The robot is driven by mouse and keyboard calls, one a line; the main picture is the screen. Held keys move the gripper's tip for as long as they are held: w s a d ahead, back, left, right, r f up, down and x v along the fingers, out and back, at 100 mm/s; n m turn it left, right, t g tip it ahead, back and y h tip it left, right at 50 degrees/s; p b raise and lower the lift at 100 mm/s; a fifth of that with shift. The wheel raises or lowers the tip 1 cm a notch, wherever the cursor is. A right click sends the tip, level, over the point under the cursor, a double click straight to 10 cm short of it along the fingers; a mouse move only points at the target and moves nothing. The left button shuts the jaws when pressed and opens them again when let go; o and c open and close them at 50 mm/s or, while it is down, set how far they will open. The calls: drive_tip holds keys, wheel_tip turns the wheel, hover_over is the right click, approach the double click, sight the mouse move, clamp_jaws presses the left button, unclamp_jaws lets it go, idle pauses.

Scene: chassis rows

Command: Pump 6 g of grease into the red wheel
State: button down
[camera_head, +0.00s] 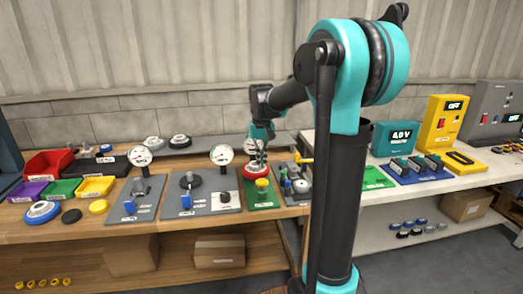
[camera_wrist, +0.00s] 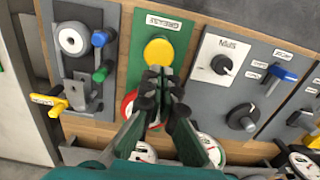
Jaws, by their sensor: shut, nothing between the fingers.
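The red wheel (camera_head: 247,176) seems to be the red-rimmed disc at the back of a green plate (camera_head: 262,203) in the head view. In the wrist view its red rim (camera_wrist: 127,104) shows beside my fingers, which hide most of it. A round yellow button (camera_head: 262,185) stands on the same plate in front of the wheel; it also shows in the wrist view (camera_wrist: 158,52). My gripper (camera_wrist: 158,72) is shut and empty, its tips close to the button's wheel-side edge. I cannot tell whether they touch it. A dial gauge (camera_head: 250,143) stands behind, partly hidden by my arm.
Grey panels with levers and knobs flank the green plate, such as the one with a black knob (camera_head: 226,197). Another gauge (camera_head: 221,155) stands to the left. A yellow handle (camera_wrist: 57,106) sticks out near the plate. A blue-rimmed wheel (camera_head: 43,211) lies at the bench's left.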

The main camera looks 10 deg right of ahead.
sight(262, 181)
wheel_tip(262, 181, up, 6)
drive_tip(key=shift+f, duration=0.2)
idle(0.6)
wheel_tip(262, 181, up, 3)
drive_tip(key=shift+f, duration=0.15)
wheel_tip(262, 181, down, 14)
drive_tip(key=shift+f, duration=0.1)
idle(0.7)
